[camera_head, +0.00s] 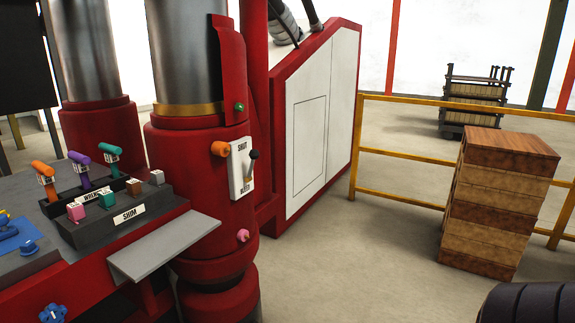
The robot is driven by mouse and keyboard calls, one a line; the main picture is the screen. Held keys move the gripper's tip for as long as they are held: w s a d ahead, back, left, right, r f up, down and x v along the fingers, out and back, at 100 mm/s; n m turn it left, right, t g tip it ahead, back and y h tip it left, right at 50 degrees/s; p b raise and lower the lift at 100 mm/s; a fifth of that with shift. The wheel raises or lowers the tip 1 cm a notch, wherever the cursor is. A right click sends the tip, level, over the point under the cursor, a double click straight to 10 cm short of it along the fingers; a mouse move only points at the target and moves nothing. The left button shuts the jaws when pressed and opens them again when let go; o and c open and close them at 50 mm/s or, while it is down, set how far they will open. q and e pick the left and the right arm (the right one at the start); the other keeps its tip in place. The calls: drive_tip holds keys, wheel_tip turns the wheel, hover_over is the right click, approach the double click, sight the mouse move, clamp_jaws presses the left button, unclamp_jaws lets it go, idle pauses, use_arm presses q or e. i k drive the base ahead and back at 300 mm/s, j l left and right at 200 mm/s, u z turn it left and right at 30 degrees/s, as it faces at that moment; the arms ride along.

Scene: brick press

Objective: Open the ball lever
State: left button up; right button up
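A small lever with a black ball end (254,155) is on a white plate (237,181) on the red press column (200,215). The plate reads SHUT at the top and what looks like BLEED at the bottom. The ball sits at the plate's right edge, between the two words. An orange knob (219,148) sticks out at the plate's left. I cannot tell which other control the task might name. Neither gripper is in view.
Left is a console with orange (43,168), purple (79,158) and teal (109,149) handles and a SHIM block (129,214). A grey shelf (163,247) juts out below the lever. Stacked wooden blocks (496,203) and a yellow rail (410,159) stand right; floor between is clear.

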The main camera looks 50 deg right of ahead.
sight(254, 153)
drive_tip(key=z, duration=1.25)
